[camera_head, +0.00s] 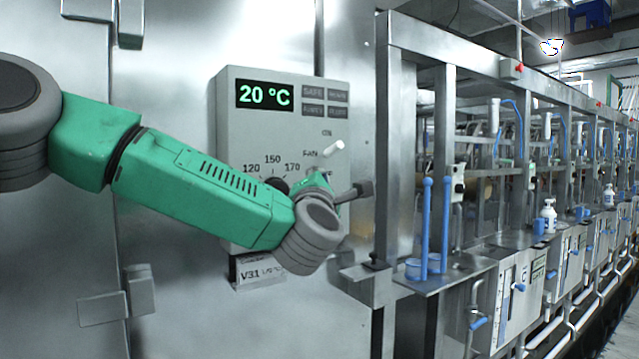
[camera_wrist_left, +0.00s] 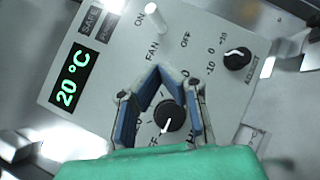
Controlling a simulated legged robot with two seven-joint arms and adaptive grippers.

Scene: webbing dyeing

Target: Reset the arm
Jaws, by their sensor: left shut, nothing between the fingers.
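My left arm reaches in from the left in the head view, and its hand is at the lower part of a grey control panel (camera_head: 235,130). In the left wrist view the blue-padded fingers of my left gripper (camera_wrist_left: 160,70) meet at the tips in a peak, shut with nothing between them. A black dial (camera_wrist_left: 168,117) with a white pointer shows through the gap behind the fingertips. I cannot tell whether the fingers touch the panel. The green display (camera_head: 265,95) reads 20 °C. My right gripper is not in view.
The panel also carries a white fan switch (camera_head: 333,147) and a black adjust knob (camera_wrist_left: 237,58). A metal frame post (camera_head: 395,150) stands just right of the panel. Two blue upright handles (camera_head: 427,230) rise from a ledge further right. Open space lies before the steel wall.

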